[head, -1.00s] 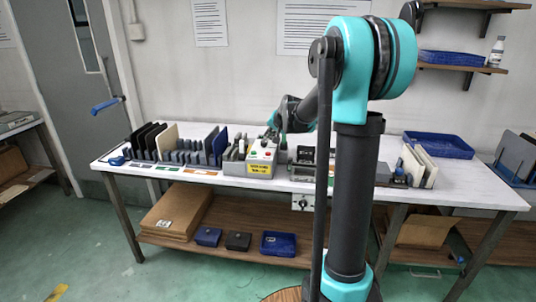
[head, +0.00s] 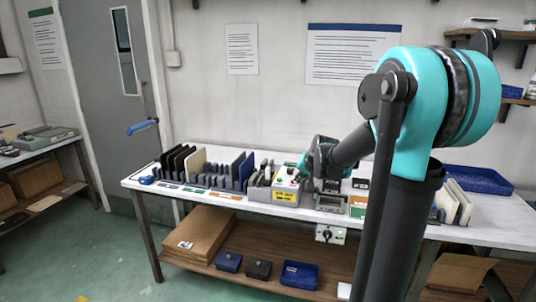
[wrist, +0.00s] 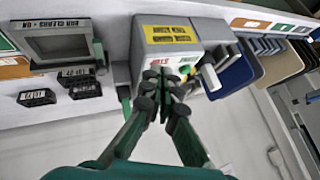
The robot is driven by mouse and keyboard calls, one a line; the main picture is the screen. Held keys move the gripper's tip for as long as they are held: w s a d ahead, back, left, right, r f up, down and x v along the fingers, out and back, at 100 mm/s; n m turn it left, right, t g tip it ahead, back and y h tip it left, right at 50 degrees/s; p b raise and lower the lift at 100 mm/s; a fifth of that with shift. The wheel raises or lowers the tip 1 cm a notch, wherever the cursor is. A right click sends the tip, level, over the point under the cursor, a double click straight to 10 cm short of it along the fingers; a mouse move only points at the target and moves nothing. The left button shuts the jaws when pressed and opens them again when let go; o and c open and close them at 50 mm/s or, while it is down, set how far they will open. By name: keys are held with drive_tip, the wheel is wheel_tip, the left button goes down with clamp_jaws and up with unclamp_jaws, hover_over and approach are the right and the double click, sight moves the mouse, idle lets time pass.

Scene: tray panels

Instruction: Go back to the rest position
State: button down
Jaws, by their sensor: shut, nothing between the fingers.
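My gripper (wrist: 165,80) is shut and empty in the wrist view, its dark fingertips together in front of the grey-white control box (wrist: 172,38). The box has a yellow label and coloured buttons, partly hidden behind the fingers. In the head view my gripper (head: 299,178) is small and near the top of the same box (head: 284,195) on the long white table. I cannot tell whether the fingertips touch the box. My arm reaches to it from the right side of the head view.
Upright panels (head: 196,160) stand in a grey rack left of the box. A device with a screen (head: 330,202) stands right of it, and a blue tray (head: 480,178) lies farther right. A shelf (head: 240,258) below the tabletop holds cardboard and small bins.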

drive_tip(key=s+d+f+n+g, duration=0.1)
drive_tip(key=s+f, duration=0.3)
drive_tip(key=s, duration=0.6)
drive_tip(key=s+d+f+n+g+h, duration=0.1)
drive_tip(key=s+f, duration=0.4)
drive_tip(key=s, duration=0.6)
drive_tip(key=s+d+f+n+g+h, duration=0.1)
drive_tip(key=s+f, duration=0.4)
drive_tip(key=s, duration=0.5)
drive_tip(key=shift+s+d+n, duration=0.25)
drive_tip(key=shift+s+n, duration=0.15)
drive_tip(key=shift+n, duration=0.1)
drive_tip(key=c, duration=2.2)
unclamp_jaws()
